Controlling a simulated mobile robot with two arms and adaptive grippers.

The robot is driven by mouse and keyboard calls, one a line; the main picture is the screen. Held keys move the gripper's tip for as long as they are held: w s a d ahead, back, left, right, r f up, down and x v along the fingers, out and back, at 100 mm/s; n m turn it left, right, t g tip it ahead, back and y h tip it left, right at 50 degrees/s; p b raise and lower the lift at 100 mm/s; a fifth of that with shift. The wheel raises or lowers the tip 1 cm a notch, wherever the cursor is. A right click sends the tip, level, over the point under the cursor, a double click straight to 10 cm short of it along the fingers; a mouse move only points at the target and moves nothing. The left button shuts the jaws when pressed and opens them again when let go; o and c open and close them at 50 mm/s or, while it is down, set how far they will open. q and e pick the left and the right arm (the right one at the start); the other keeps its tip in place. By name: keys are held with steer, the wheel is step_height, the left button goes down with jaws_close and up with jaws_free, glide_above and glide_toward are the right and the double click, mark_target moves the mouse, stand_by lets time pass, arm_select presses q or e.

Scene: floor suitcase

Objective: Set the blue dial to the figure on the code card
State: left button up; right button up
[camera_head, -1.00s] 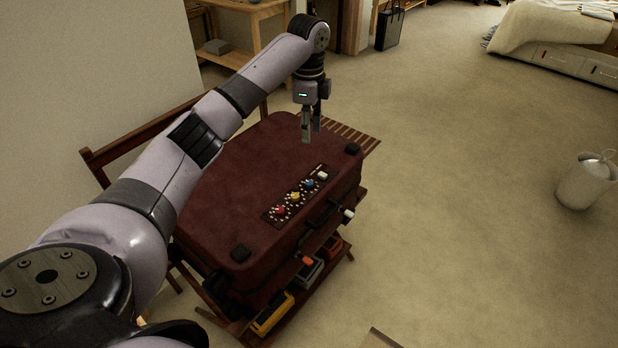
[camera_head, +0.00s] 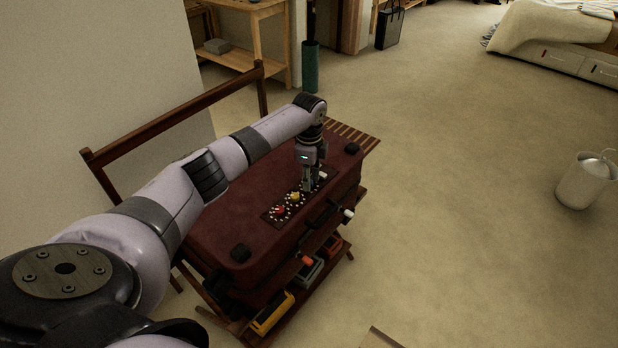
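The dark red suitcase (camera_head: 215,215) lies on a wooden rack. On its top is a dial panel (camera_head: 267,216) with a red dial (camera_head: 279,211) and a yellow dial (camera_head: 295,197). My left gripper (camera_head: 308,188) points down at the panel, right where the blue dial sits, and hides that dial. Whether its fingers are open or closed around the dial is too small to tell. A white piece (camera_head: 322,175) shows just right of the fingers. No code card can be made out. My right gripper is not in view.
The suitcase handle (camera_head: 322,213) and black corner pieces stand out at its edge. Yellow and orange items (camera_head: 272,313) sit on the rack's lower shelf. A white canister (camera_head: 585,180) stands at the right. The carpet between is clear.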

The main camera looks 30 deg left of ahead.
arm_select(q)
steer(key=shift+f, duration=0.15)
steer(key=shift+c, duration=0.3)
jaws_close()
